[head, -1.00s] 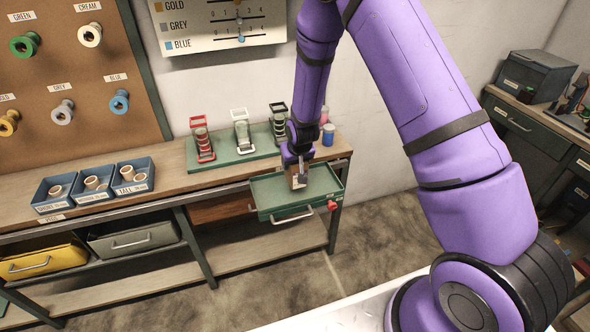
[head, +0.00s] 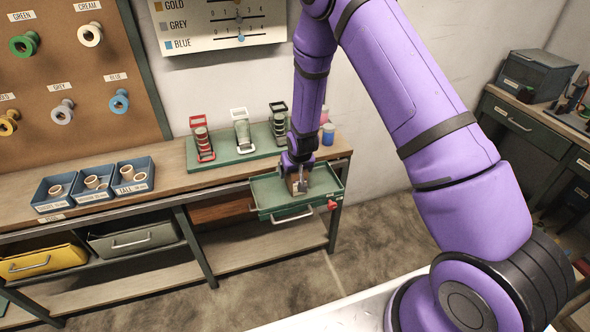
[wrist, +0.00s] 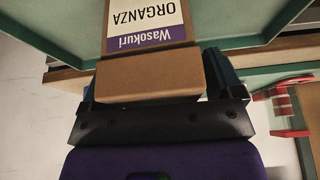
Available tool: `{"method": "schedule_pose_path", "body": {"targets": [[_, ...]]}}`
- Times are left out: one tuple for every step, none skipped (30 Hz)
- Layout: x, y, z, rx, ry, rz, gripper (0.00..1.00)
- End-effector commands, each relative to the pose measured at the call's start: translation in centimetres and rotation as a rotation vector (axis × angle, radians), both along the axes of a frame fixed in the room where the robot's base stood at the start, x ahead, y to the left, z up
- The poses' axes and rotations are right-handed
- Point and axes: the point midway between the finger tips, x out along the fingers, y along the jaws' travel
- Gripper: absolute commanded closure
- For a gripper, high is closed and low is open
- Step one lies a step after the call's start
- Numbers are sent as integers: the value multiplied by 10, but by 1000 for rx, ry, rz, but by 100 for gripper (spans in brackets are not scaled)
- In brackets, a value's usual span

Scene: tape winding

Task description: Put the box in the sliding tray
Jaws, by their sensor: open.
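The green sliding tray (head: 266,191) is pulled out from the workbench's right end, and its green wall also shows in the wrist view (wrist: 290,22). The box (head: 299,187) is small and brown, seen inside the tray's outline. In the wrist view the box (wrist: 150,76) carries a white and purple label reading "Wasokuri ORGANZA". My gripper (head: 298,177) points down over the tray. Its jaws are open, with the box between the fingers (wrist: 155,80). The box's underside is hidden, so contact with the tray floor cannot be seen.
A red knob (head: 332,205) is at the tray's front right. Behind the tray, a green board (head: 232,154) holds red, white and black stands. Blue bins (head: 94,187) with rolls stand to the left. Free floor (head: 370,235) lies in front and right.

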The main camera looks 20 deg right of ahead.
Motion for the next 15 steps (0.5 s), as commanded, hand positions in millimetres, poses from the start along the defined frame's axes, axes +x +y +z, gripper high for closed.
{"method": "schedule_pose_path", "body": {"targets": [[0, 0, 0, 0, 0, 0, 14], [0, 0, 1, 0, 0, 0, 14], [0, 0, 3, 0, -1, 0, 14], [0, 0, 5, 0, -1, 0, 14], [-1, 0, 7, 0, -2, 0, 14], [-2, 0, 10, 0, -2, 0, 14], [-4, 0, 14, 0, -2, 0, 14], [-5, 0, 17, 0, -1, 0, 14], [-7, 1, 23, 1, -2, 0, 14], [-9, 1, 28, 1, -2, 0, 14], [-11, 1, 32, 1, -2, 0, 14], [-14, 1, 39, 1, -3, 0, 14], [-16, 1, 44, 1, -3, 0, 14], [-18, 1, 49, 1, -4, 0, 14], [-21, 1, 56, 1, -3, 0, 14]]}}
